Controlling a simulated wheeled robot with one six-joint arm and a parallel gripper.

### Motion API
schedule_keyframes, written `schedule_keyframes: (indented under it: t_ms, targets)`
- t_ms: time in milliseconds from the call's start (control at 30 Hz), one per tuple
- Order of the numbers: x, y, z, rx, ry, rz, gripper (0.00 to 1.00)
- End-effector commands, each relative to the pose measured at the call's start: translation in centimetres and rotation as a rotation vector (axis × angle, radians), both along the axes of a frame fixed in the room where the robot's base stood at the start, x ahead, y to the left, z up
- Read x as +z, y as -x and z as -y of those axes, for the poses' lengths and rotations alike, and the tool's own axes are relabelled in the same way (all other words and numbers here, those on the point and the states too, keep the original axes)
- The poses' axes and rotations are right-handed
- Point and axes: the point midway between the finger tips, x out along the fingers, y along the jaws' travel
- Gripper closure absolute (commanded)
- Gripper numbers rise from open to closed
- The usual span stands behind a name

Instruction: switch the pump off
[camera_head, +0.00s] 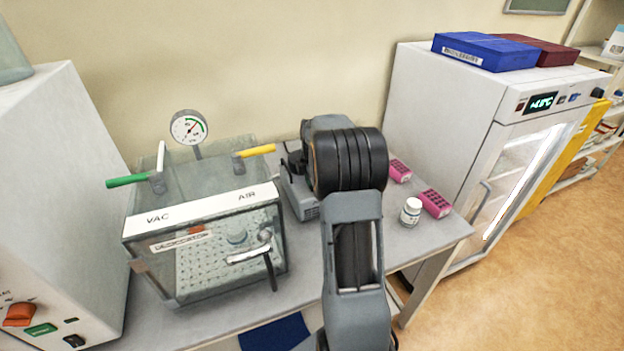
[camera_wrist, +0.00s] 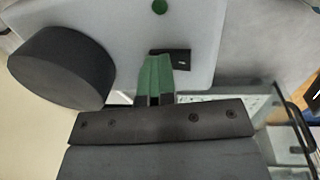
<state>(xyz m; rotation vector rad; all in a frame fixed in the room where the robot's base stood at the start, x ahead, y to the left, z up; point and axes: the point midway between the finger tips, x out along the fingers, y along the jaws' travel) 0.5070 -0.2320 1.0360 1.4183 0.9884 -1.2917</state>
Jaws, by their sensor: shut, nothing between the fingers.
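The pump (camera_head: 300,203) is a grey unit on the bench, right of the vacuum chamber, largely hidden behind my arm in the head view. In the wrist view its pale panel (camera_wrist: 205,25) fills the top, with a round green spot (camera_wrist: 159,6) and a small black switch (camera_wrist: 184,57). My gripper (camera_wrist: 157,60) is shut and empty, its green fingertips overlapping the left part of the switch. I cannot tell whether they touch it, or which way it is set. My gripper is hidden in the head view.
The clear vacuum chamber (camera_head: 165,265) has a green handle (camera_head: 127,181), a yellow handle (camera_head: 258,151) and a gauge (camera_head: 188,127). Right of my arm are a white bottle (camera_head: 411,212) and pink racks (camera_head: 435,203). A dark cylinder (camera_wrist: 62,68) is left of my fingers.

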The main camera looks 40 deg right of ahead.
Motion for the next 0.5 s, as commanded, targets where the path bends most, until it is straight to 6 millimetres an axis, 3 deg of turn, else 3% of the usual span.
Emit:
schedule_keyframes:
  t_ms: [33, 500]
  targets:
    - [-0.9, 0.5, -0.2, 0.000, -0.011, -0.019, 1.00]
    - [-0.6, 1.7, -0.5, 0.001, -0.012, -0.024, 1.00]
